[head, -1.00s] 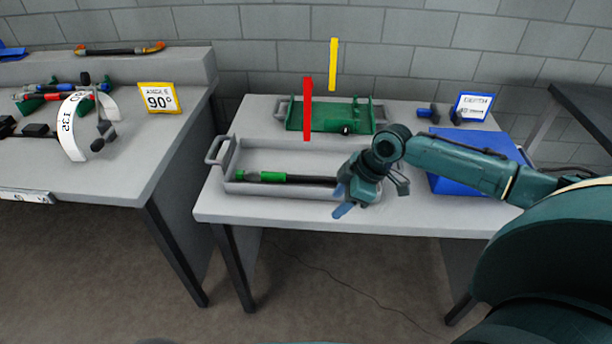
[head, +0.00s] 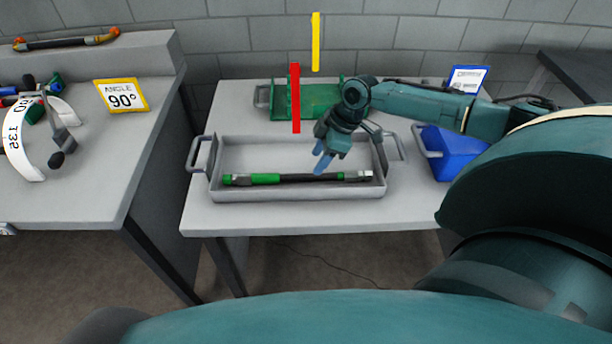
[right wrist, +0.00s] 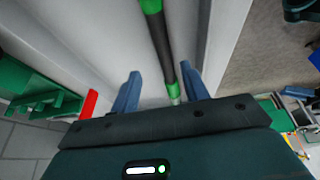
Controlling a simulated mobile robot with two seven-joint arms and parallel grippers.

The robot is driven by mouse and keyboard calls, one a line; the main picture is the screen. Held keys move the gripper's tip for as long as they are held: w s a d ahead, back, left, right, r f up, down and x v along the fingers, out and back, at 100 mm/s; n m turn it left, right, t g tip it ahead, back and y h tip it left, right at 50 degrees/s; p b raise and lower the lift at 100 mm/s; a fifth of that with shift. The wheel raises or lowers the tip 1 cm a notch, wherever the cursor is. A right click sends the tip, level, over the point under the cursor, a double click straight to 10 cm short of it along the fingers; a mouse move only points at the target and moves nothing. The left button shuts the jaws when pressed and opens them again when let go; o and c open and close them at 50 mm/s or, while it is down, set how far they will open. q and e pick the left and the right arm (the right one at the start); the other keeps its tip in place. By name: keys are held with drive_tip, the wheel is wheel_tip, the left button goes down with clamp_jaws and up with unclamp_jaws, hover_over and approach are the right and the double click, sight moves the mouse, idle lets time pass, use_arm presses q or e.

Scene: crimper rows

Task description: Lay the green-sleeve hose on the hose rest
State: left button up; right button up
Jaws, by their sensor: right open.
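The green-sleeve hose (head: 265,179), black with a green sleeve and metal ends, lies lengthwise in a grey tray (head: 300,194). It also shows in the right wrist view (right wrist: 160,35), running between the fingers. My right gripper (head: 322,162) is open and empty above the tray, over the right half of the hose; its blue fingers also show in the right wrist view (right wrist: 160,72). A green fixture (head: 315,100) stands behind the tray; I cannot tell for sure that it is the hose rest. My left gripper is not in view.
A red bar (head: 295,98) and a yellow bar (head: 316,42) stand upright near the green fixture. A blue bin (head: 460,150) is right of the tray. The table front is clear.

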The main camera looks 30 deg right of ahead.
sight(308, 175)
drive_tip(key=x, duration=0.4)
drive_tip(key=shift+s+a+f+p, duration=0.1)
drive_tip(key=shift+a+f+p, duration=0.2)
drive_tip(key=shift+a, duration=0.2)
drive_tip(key=shift+a+f, duration=0.1)
drive_tip(key=shift+f, duration=0.25)
clamp_jaws()
drive_tip(key=shift+r, duration=0.1)
